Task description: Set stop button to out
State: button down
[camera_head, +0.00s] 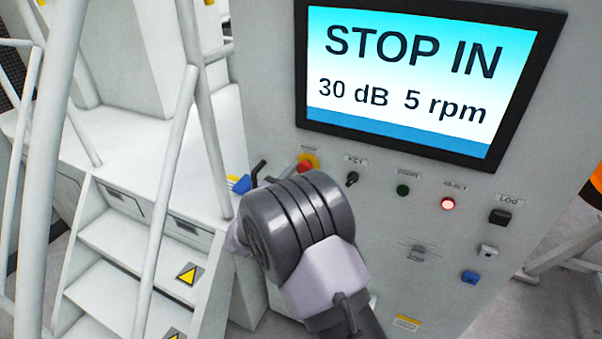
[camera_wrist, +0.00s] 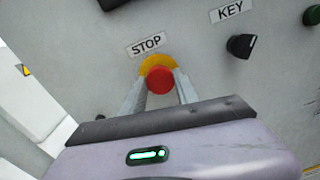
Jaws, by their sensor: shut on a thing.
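The stop button is a red mushroom knob (camera_wrist: 160,80) on a yellow ring, under a STOP label in the wrist view. It also shows in the head view (camera_head: 305,167), partly hidden by my arm. My gripper (camera_wrist: 162,84) has its two fingers on either side of the red knob, shut on it. In the head view my wrist hides most of the gripper. The screen (camera_head: 415,80) above reads "STOP IN", "30 dB" and "5 rpm".
A black key switch (camera_wrist: 241,46) sits right of the stop button. A green button (camera_head: 403,190), a lit red button (camera_head: 447,204) and a black LOG knob (camera_head: 499,217) follow along the panel. White stairs (camera_head: 130,250) with railings stand at the left.

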jog(key=shift+s+a+f+b, duration=0.15)
jog(key=shift+s+a+b, duration=0.05)
jog(key=shift+s+b, duration=0.15)
jog(key=shift+s, duration=0.25)
jog(key=c, duration=0.9)
grip_release()
jog(key=p+v, duration=0.2)
jog(key=v, duration=1.5)
jog(key=shift+s, duration=0.15)
jog(key=shift+a, duration=0.1)
